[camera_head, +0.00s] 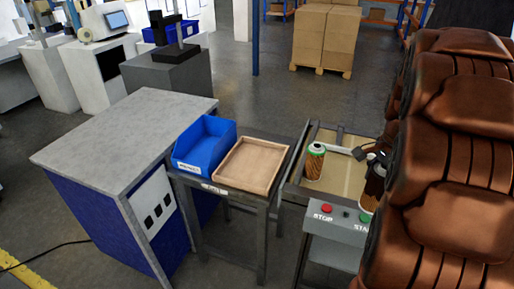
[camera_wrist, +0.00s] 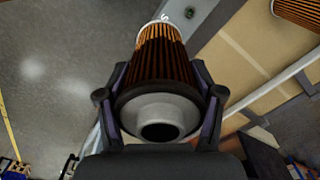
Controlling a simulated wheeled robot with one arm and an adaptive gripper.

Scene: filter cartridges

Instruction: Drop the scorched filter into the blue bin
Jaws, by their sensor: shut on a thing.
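My gripper (camera_wrist: 160,105) is shut on a filter (camera_wrist: 163,60), with a finger on each side of its grey end cap. The blue bin (camera_head: 210,150) stands left on a small stand, with no filter visible inside.
A shallow wooden tray (camera_head: 250,165) stands right of the bin and looks empty. The button panel (camera_head: 345,228) with STOP and START labels is in front of the conveyor (camera_head: 325,182). A grey-topped cabinet (camera_head: 125,130) is at the left. Stacked cartons (camera_head: 325,35) stand far back.

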